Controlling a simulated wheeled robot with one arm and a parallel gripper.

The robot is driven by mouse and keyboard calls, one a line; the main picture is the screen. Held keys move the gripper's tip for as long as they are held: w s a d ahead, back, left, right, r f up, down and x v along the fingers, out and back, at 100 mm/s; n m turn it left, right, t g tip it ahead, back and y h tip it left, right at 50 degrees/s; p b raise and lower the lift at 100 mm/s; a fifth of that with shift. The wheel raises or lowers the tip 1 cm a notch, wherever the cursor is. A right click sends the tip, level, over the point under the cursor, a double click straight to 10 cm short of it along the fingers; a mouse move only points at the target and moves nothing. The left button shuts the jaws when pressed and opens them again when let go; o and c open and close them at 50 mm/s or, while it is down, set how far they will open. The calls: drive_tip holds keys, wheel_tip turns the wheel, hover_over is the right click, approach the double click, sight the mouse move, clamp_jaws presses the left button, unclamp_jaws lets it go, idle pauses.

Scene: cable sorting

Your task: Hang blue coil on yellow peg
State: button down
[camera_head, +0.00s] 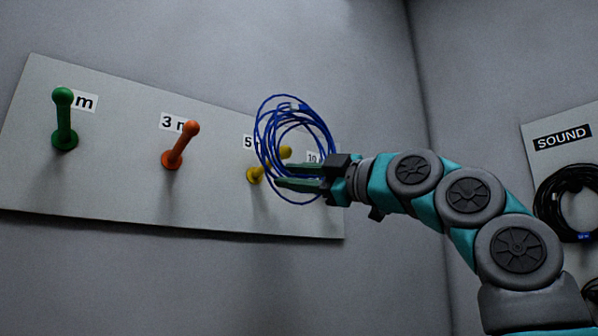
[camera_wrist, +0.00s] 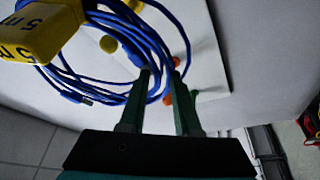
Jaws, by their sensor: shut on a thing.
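The blue coil (camera_head: 261,122) is a bundle of thin cable loops, held upright in front of the wall board. My gripper (camera_head: 283,176) is shut on its cable at the lower part of the loops. In the wrist view the coil (camera_wrist: 180,35) crosses between the fingers (camera_wrist: 160,74), and a yellow tag (camera_wrist: 42,32) reading "5 m" hangs on it. The yellow peg (camera_head: 254,175) is behind the coil, partly covered by loops and fingers; its round knob (camera_wrist: 108,44) shows within the loops in the wrist view. I cannot tell whether the loops are around the peg.
The light board (camera_head: 110,185) also carries an orange peg (camera_head: 180,147) and a green peg (camera_head: 64,118), both empty, left of the yellow one. Labels sit beside the pegs. A "SOUND" board (camera_head: 530,150) with a black coil (camera_head: 543,205) is on the right wall.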

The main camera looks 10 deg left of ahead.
drive_tip(key=shift+w+a+f, duration=0.15)
drive_tip(key=shift+w+a, duration=0.45)
drive_tip(key=shift+a, duration=0.1)
drive_tip(key=shift+w+a+f+p, duration=0.8)
drive_tip(key=shift+w+a, duration=0.75)
drive_tip(key=shift+a, duration=0.25)
drive_tip(key=shift+w+a+f+p, duration=0.75)
drive_tip(key=shift+w+a, duration=0.75)
drive_tip(key=shift+a, duration=0.35)
drive_tip(key=shift+w+a+f+p, duration=0.65)
drive_tip(key=shift+w+a+f, duration=0.2)
drive_tip(key=shift+w+a, duration=0.85)
drive_tip(key=shift+s+a, duration=0.1)
drive_tip(key=shift+s, duration=0.05)
drive_tip(key=c, duration=0.5)
unclamp_jaws()
drive_tip(key=shift+c, duration=0.2)
